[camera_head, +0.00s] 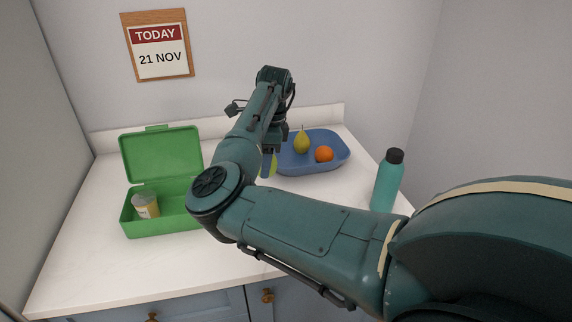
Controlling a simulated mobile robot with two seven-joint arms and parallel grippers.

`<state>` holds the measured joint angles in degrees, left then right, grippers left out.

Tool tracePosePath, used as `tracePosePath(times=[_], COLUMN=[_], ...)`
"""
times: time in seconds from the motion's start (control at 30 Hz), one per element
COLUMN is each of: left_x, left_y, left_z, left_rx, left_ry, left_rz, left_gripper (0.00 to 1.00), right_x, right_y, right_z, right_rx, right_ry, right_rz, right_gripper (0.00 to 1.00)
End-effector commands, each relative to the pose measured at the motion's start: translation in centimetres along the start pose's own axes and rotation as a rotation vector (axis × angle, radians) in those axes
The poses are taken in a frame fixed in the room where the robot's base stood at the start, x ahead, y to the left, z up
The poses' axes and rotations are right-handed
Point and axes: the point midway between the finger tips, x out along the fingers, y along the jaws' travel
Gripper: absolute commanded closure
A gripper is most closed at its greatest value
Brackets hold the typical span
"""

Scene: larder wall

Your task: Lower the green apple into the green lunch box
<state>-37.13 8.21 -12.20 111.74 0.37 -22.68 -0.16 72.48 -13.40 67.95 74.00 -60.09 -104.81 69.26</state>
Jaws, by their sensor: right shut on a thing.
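The green lunch box (155,228) stands open on the left of the counter, its lid (160,153) raised at the back. A small jar (146,206) with a pale lid stands inside it at the left; my arm covers part of the box's right side. My right gripper (267,165) points down to the right of the lunch box, by the left end of the blue tray. It is shut on the green apple (273,167), which shows only as a sliver beside the finger. My left gripper is not in view.
The blue tray (340,160) holds a pear (302,142) and an orange (324,154). A teal bottle (387,182) with a black cap stands at the counter's right. A calendar (158,47) hangs on the wall. White counter (95,190) is bare left of the box.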

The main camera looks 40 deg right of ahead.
Motion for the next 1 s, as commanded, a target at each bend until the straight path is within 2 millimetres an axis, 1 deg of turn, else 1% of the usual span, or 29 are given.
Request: tracePosePath(times=[0.03, 0.27, 0.47, 0.8, 1.0], left_x=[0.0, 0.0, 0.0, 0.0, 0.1], left_y=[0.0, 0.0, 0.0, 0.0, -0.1], left_z=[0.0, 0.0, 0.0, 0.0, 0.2], left_rx=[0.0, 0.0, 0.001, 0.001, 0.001], left_ry=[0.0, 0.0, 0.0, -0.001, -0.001], left_rz=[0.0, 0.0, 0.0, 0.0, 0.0], left_gripper=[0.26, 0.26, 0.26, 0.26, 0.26], right_x=[-0.2, -0.4, 0.2, 2.3, 3.6], right_y=[-0.1, -0.4, -0.7, -1.3, -1.5], right_z=[1.2, 5.8, 9.7, 16.0, 18.8], right_rx=[-0.006, -0.006, -0.005, -0.006, -0.003], right_ry=[0.0, 0.0, 0.001, 0.001, 0.001], right_rz=[-0.001, -0.001, 0.0, 0.0, 0.0], right_gripper=[0.77, 0.77, 0.77, 0.77, 0.77])
